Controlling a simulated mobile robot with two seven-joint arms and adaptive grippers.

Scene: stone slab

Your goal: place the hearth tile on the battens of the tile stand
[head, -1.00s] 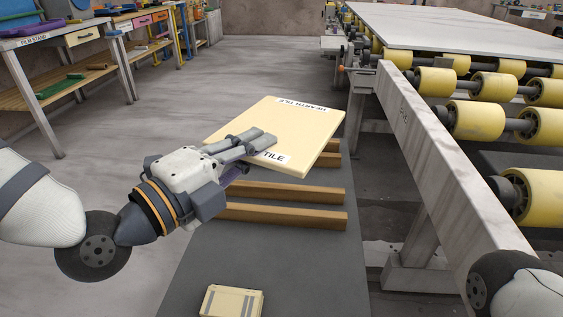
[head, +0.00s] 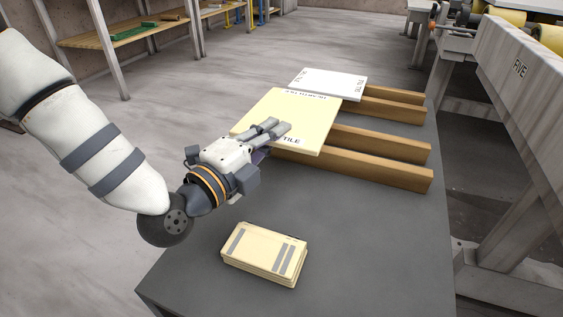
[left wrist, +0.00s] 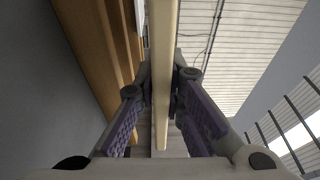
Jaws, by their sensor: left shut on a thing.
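The hearth tile (head: 285,108) is a flat cream slab with printed labels on top. My left gripper (head: 272,130) is shut on its near edge. In the left wrist view the tile (left wrist: 164,60) shows as a narrow edge between the two fingers (left wrist: 161,95). In the head view the tile overlaps the left part of two brown battens (head: 380,143) on the dark grey stand (head: 370,235). The right ends of these battens are bare. I cannot tell whether the tile touches them. My right gripper is out of view.
A white labelled tile (head: 328,84) lies on farther battens (head: 395,105), just behind the hearth tile. A stack of cream pieces with grey stripes (head: 263,252) sits near the stand's front. A roller conveyor frame (head: 510,110) stands at right, a workbench (head: 130,38) at back left.

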